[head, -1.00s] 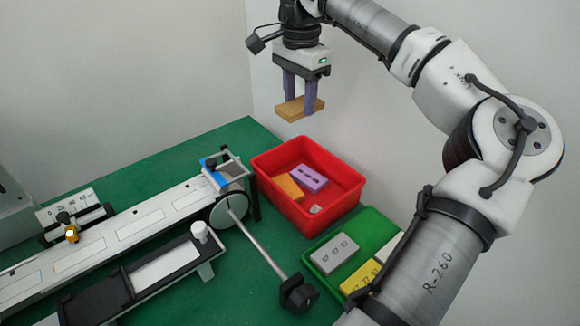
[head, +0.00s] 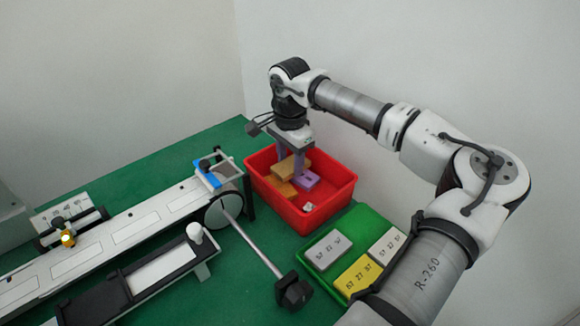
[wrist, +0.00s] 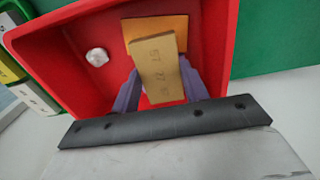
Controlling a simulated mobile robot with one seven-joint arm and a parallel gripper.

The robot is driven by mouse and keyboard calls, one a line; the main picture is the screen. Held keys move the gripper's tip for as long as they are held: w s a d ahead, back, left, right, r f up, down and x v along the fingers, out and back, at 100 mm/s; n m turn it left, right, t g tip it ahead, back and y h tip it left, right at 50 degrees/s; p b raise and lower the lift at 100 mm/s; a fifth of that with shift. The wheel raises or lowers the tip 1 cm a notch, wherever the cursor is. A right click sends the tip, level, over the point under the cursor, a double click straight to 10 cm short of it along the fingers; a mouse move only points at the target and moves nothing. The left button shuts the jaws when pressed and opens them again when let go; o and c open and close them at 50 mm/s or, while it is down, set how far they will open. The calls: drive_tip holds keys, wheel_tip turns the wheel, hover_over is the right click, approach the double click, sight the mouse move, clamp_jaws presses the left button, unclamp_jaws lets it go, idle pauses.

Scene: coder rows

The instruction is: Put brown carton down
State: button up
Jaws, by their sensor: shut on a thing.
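The brown carton (wrist: 158,66) is held between the two purple fingers of my gripper (wrist: 160,92), which is shut on it. In the head view the carton (head: 291,164) is at the red bin (head: 333,203), over or inside its opening. I cannot tell whether it touches anything below. In the wrist view an orange block (wrist: 153,30) lies in the bin, partly hidden behind the carton. The orange block also shows in the head view (head: 281,188).
A small whitish lump (head: 308,207) lies in the bin. A green tray (head: 366,222) with grey and yellow blocks stands in front of the bin. A long white machine (head: 120,237) with a rod and black knob (head: 293,291) is to the left. A wall stands behind.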

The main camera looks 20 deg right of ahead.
sight(290, 165)
drive_tip(key=shift+f, duration=1.6)
drive_tip(key=shift+f, duration=0.1)
drive_tip(key=shift+f, duration=0.15)
drive_tip(key=o, duration=0.7)
wheel_tip(290, 165, up, 12)
drive_tip(key=shift+r+b, duration=0.25)
drive_tip(key=shift+b, duration=0.2)
